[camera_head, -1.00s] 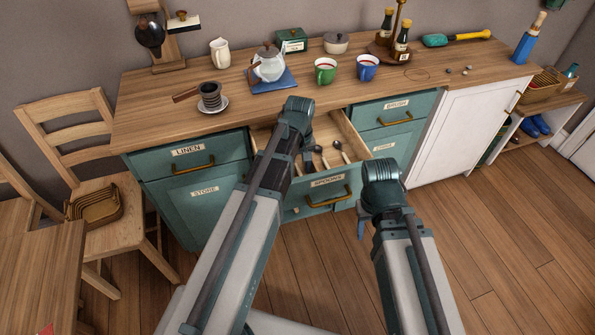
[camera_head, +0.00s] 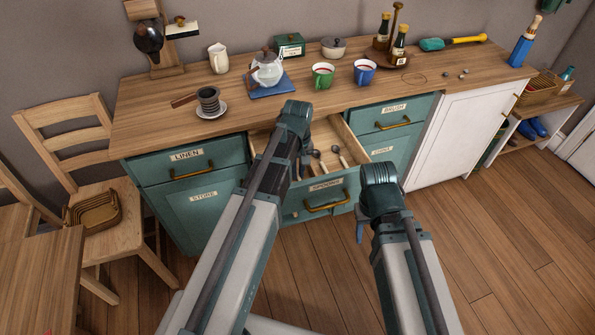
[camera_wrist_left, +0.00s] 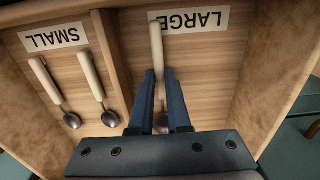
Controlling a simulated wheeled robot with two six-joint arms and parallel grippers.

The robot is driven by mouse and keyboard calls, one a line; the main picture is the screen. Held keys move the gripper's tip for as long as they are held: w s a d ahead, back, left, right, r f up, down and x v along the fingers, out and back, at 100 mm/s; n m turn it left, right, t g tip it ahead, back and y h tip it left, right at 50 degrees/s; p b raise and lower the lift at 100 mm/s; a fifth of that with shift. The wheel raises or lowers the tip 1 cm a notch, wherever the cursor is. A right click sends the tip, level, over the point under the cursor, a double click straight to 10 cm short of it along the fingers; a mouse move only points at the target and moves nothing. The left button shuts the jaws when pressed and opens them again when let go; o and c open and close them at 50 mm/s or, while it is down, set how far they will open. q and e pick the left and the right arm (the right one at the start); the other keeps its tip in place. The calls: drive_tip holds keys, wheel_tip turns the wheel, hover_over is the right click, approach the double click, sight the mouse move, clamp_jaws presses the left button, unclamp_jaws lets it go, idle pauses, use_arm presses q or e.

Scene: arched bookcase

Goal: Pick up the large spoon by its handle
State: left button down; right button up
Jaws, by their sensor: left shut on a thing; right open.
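The large spoon's pale handle (camera_wrist_left: 156,45) shows in the left wrist view, lying in the drawer compartment labelled LARGE (camera_wrist_left: 195,20). My left gripper (camera_wrist_left: 160,78) is shut on the handle, with its two blue fingers on either side. The spoon's dark bowl (camera_wrist_left: 161,122) is partly hidden between the fingers. In the head view my left arm's end is over the open drawer (camera_head: 352,148), and it hides the large spoon and the fingertips. My right gripper (camera_head: 361,230) is open and empty, in front of the cabinet to the right of the drawer; its fingers are mostly hidden.
Two small spoons (camera_wrist_left: 45,85) (camera_wrist_left: 92,75) lie in the SMALL compartment, beyond a wooden divider (camera_wrist_left: 112,60). A chair (camera_head: 95,185) stands at left.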

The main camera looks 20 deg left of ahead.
wheel_tip(320, 180, up, 18)
drive_tip(key=p, duration=1.7)
drive_tip(key=shift+p, duration=0.3)
